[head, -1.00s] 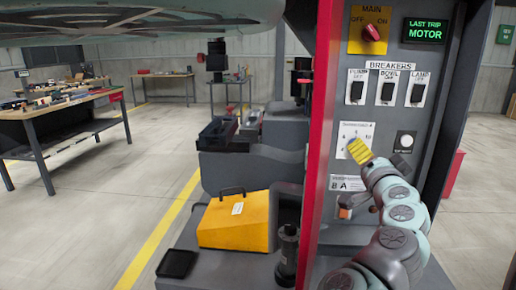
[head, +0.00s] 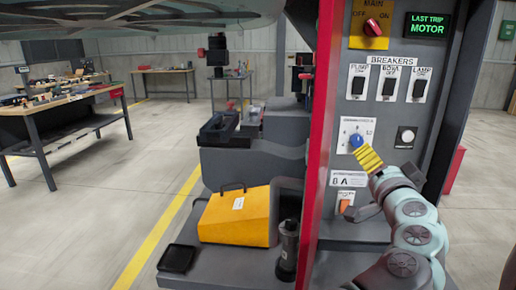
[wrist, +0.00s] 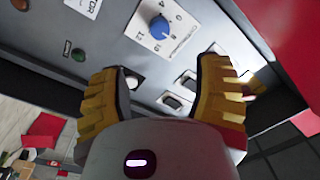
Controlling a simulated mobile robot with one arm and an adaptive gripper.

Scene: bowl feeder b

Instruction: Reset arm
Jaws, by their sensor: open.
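My gripper (head: 369,158) has yellow ribbed fingers and is in front of the grey control panel (head: 395,148), just below and right of a blue knob (head: 356,140). In the wrist view my gripper (wrist: 165,65) is open, its two fingers wide apart with nothing between them. The blue knob (wrist: 159,27) sits beyond the fingertips on its white dial plate (wrist: 143,38), apart from them. My arm reaches up to the panel from the lower right in the head view.
The panel also carries a red main switch (head: 373,27), three black breakers (head: 388,88), a round button (head: 406,137) and an orange switch (head: 346,204). A red panel edge (head: 324,120) stands to the left. A yellow box (head: 236,218) and black tray (head: 176,258) lie lower left.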

